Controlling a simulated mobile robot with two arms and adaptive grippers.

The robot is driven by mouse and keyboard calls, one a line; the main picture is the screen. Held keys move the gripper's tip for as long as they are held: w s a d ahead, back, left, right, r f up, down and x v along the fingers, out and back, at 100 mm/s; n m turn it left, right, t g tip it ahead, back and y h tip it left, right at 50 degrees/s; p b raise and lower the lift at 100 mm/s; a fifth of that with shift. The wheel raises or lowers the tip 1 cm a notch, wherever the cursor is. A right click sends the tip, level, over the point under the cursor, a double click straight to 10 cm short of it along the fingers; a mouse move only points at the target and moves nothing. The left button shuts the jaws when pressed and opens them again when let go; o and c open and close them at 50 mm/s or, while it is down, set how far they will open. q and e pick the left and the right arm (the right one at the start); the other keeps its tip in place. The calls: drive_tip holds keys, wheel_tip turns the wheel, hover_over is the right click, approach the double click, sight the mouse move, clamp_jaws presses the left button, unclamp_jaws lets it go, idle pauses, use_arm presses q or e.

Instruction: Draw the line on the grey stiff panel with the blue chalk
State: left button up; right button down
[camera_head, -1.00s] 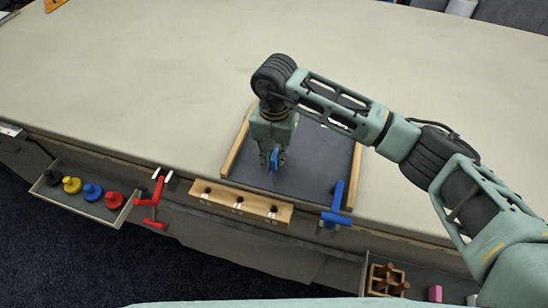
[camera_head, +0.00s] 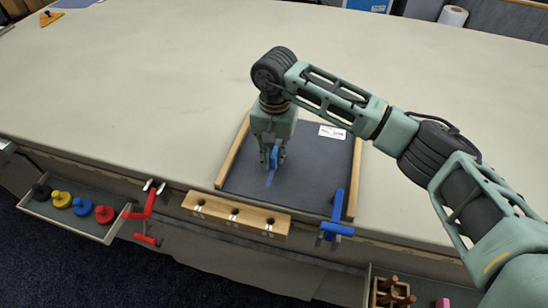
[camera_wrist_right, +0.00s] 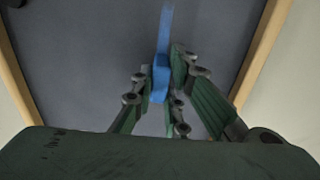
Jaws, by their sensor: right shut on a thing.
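The grey stiff panel (camera_head: 318,172) lies on the table between two wooden side strips. My right gripper (camera_head: 273,162) points down over the left part of the panel. It is shut on the blue chalk (camera_wrist_right: 160,78), which shows between the fingers in the right wrist view. A blue line (camera_wrist_right: 166,28) runs on the panel from the chalk in the wrist view; in the head view a short blue mark (camera_head: 270,179) shows just below the fingertips. The chalk's tip is hidden, so contact is hard to tell. My left gripper is not in view.
A blue clamp (camera_head: 336,222) sits at the panel's front right corner and a red clamp (camera_head: 146,214) at the table edge. A wooden block with holes (camera_head: 236,215) is at the front edge. A tray of coloured knobs (camera_head: 75,222) hangs left.

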drive_tip(key=shift+w+d+f+b, duration=0.1)
drive_tip(key=shift+w+d+b, duration=0.15)
drive_tip(key=shift+w+b, duration=0.45)
drive_tip(key=shift+w+d+r+b, duration=0.1)
drive_tip(key=shift+w+d+b, duration=0.15)
drive_tip(key=shift+w+b, duration=0.4)
drive_tip(key=shift+w+d+f+b, duration=0.1)
drive_tip(key=shift+w+d+b, duration=0.15)
drive_tip(key=shift+w+b, duration=0.45)
drive_tip(key=shift+w+d, duration=0.25)
drive_tip(key=shift+w, duration=0.6)
drive_tip(key=shift+w, duration=0.1)
drive_tip(key=shift+w+d+b, duration=0.15)
drive_tip(key=shift+w+b, duration=0.4)
drive_tip(key=shift+b, duration=0.1)
drive_tip(key=shift+w+d, duration=0.15)
drive_tip(key=shift+w, duration=0.15)
drive_tip(key=shift+w+d+b, duration=0.3)
drive_tip(key=shift+w+b, duration=0.2)
drive_tip(key=shift+w, duration=0.45)
drive_tip(key=shift+s, duration=0.1)
